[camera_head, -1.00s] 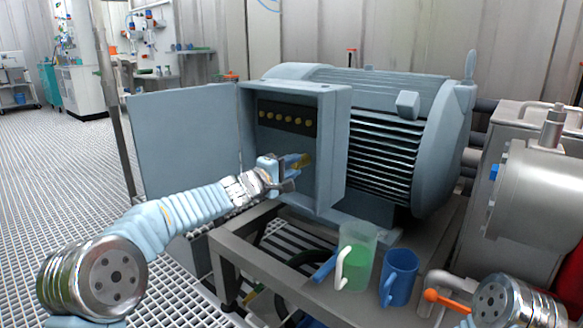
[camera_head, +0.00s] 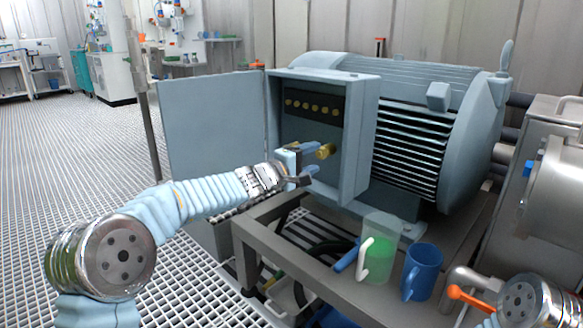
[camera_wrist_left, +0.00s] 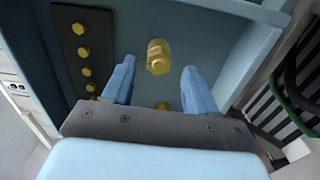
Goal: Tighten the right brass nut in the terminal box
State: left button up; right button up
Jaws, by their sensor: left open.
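The grey-blue terminal box (camera_head: 355,125) is open, its door (camera_head: 215,125) swung out to the left. The right brass nut (camera_head: 326,151) shows at my left gripper's fingertips; it also shows in the left wrist view (camera_wrist_left: 158,57), slightly beyond the gap between the blue fingers. A second brass nut (camera_wrist_left: 162,106) is partly hidden behind the dark gripper body. My left gripper (camera_head: 312,159) is open and empty, inside the box's front opening; in the wrist view its fingers (camera_wrist_left: 157,86) stand wide apart, with no clear contact on the nut. My right gripper is out of view.
A black strip with several brass bolts (camera_head: 313,106) sits in the upper box. A large ribbed motor (camera_head: 410,145) adjoins it. A green-filled beaker (camera_head: 380,255) and a blue mug (camera_head: 422,270) stand on the bench in front. An orange-tipped lever (camera_head: 468,296) is at lower right.

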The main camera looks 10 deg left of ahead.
pick_arm(q)
jog(key=v, duration=1.1)
